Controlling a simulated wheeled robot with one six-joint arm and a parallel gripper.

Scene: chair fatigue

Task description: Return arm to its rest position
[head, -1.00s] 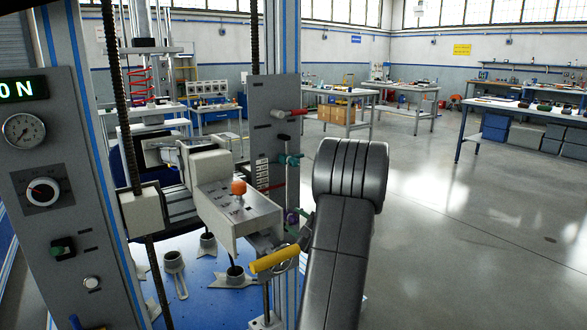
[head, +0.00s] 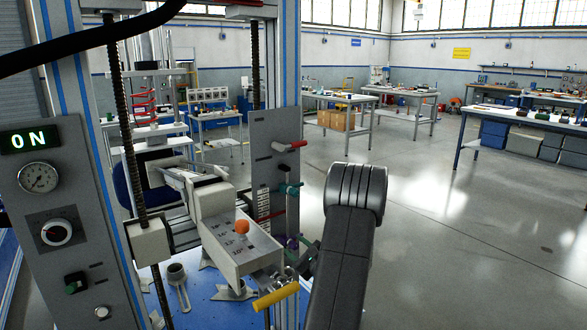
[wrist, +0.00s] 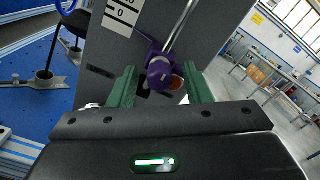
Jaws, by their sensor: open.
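My arm (head: 346,240) rises in front of the test machine at the lower middle of the head view. My gripper (wrist: 158,85) shows in the wrist view with its two green fingers apart and nothing clearly held. A purple knob (wrist: 160,72) on a metal rod lies in the gap between the fingers as seen; I cannot tell whether it touches them. In the head view the gripper is mostly hidden behind my arm, near the purple part (head: 292,243) on the grey panel.
The machine's grey panel (head: 273,150) carries a red-handled lever (head: 291,146) and a teal knob (head: 289,189). A yellow handle (head: 276,296) and an orange ball knob (head: 242,227) sit close to my arm. Open floor (head: 450,240) lies to the right.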

